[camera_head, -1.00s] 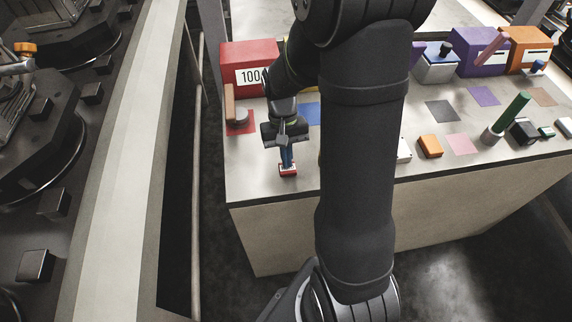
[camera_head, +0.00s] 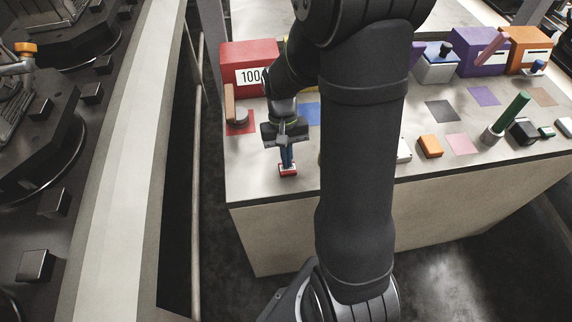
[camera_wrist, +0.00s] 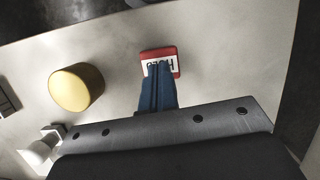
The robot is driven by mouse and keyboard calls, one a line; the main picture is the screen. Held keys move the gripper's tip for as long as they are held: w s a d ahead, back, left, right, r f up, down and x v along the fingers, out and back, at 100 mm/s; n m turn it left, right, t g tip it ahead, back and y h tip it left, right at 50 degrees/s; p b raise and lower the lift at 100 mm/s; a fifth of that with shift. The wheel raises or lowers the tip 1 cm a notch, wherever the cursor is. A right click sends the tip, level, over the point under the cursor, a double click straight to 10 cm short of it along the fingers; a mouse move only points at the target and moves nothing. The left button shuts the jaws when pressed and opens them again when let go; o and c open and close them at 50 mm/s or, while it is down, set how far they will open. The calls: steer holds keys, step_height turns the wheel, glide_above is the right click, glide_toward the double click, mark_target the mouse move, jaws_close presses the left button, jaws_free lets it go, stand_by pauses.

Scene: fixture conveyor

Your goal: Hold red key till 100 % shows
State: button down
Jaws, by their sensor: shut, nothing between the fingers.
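The red key (camera_wrist: 174,54) carries a white label reading HOLD in the wrist view. It also shows near the front left edge of the bench in the head view (camera_head: 288,175). My gripper (camera_wrist: 158,72) is shut and empty, its blue fingers over the key. The fingertips cover part of the label, and I cannot tell whether they touch the key. My gripper also shows in the head view (camera_head: 288,163).
A yellow cylinder (camera_wrist: 76,88) stands left of the key in the wrist view. An orange block (camera_head: 430,146) and a green-handled lever (camera_head: 508,117) stand to the right. Bare bench surrounds the key.

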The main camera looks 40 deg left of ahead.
stand_by(0.4)
steer(key=shift+r, duration=3)
steer(key=v, duration=1.7)
steer(key=shift+r, duration=0.2)
steer(key=x, duration=1.7)
steer(key=shift+f, duration=0.65)
steer(key=shift+r, duration=0.1)
